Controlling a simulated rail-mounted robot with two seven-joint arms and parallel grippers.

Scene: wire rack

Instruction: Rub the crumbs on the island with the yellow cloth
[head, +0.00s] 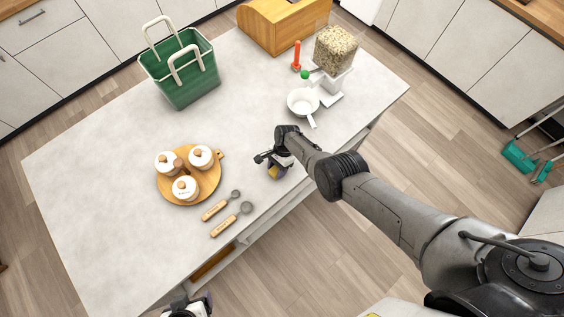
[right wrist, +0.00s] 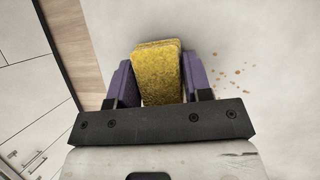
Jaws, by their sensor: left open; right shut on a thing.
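The yellow cloth (right wrist: 158,72) is a folded, sponge-like pad pinched between the purple fingers of my right gripper (right wrist: 160,88). In the head view a small bit of the yellow cloth (head: 273,170) shows under my right gripper (head: 270,166), low over the front part of the island (head: 110,150). I cannot tell whether the cloth touches the surface. Brown crumbs (right wrist: 238,72) lie scattered on the pale top, to the right of the cloth and apart from it in the right wrist view. I cannot make them out in the head view. My left gripper (head: 190,306) is open at the bottom edge, partly cut off.
A round wooden board (head: 165,196) with three white jars and two wooden-handled spoons (head: 232,219) lie left of my right gripper. A white pan (head: 302,101) and a grain dispenser (head: 335,52) stand behind it. A green basket (head: 180,75) and wooden box (head: 283,22) stand at the back.

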